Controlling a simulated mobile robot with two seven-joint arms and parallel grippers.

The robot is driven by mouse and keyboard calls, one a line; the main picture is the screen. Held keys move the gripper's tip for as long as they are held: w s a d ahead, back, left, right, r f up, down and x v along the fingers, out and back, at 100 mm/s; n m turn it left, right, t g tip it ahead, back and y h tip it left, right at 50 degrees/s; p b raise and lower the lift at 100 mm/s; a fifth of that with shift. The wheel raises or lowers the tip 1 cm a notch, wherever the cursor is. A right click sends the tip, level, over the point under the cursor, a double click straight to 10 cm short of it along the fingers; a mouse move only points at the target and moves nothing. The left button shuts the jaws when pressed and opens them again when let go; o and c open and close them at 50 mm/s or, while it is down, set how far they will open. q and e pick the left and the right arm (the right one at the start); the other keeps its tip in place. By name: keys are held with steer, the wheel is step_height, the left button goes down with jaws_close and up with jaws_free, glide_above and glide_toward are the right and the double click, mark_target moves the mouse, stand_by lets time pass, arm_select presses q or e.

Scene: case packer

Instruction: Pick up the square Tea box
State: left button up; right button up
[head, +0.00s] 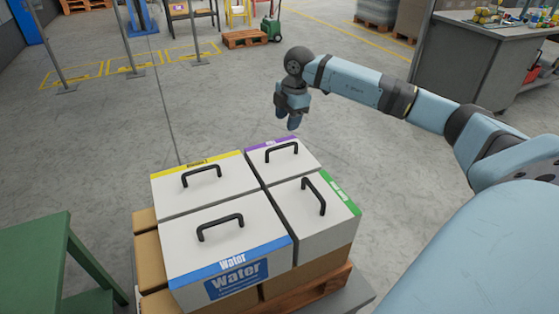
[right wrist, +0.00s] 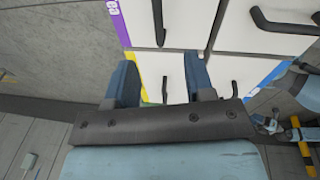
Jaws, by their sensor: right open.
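The Tea box (head: 283,163) is the white box with a purple edge strip at the back right of a block of boxes. It has a black handle (head: 281,151) on its top. In the right wrist view the Tea box (right wrist: 185,22) is at the top, cut by the frame edge, with "ea" readable on its purple strip. My right gripper (head: 292,122) is open and empty, above and just beyond the Tea box's far edge, apart from it. In the right wrist view its two fingers (right wrist: 162,85) are spread. My left gripper is not in view.
Touching neighbours are a yellow-strip box (head: 195,187), a blue-strip Water box (head: 205,250) and a green-strip box (head: 305,228), each with a handle. They sit on brown cartons over a pallet (head: 325,285). A green table (head: 35,260) stands left. Floor behind the stack is clear.

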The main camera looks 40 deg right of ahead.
glide_above(282, 147)
steer(key=f, duration=0.5)
steer(key=shift+s+d+f+b, duration=0.1)
steer(key=shift+s+d+b, duration=0.05)
steer(key=shift+s+b, duration=0.25)
steer(key=shift+w+f, duration=0.2)
steer(key=shift+f, duration=0.5)
steer(key=f, duration=0.1)
steer(key=f+b, duration=0.1)
steer(key=f, duration=0.2)
steer(key=shift+w+f+b, duration=0.35)
steer(key=shift+w+f, duration=0.05)
steer(key=shift+r, duration=0.1)
steer(key=c, duration=0.7)
jaws_close()
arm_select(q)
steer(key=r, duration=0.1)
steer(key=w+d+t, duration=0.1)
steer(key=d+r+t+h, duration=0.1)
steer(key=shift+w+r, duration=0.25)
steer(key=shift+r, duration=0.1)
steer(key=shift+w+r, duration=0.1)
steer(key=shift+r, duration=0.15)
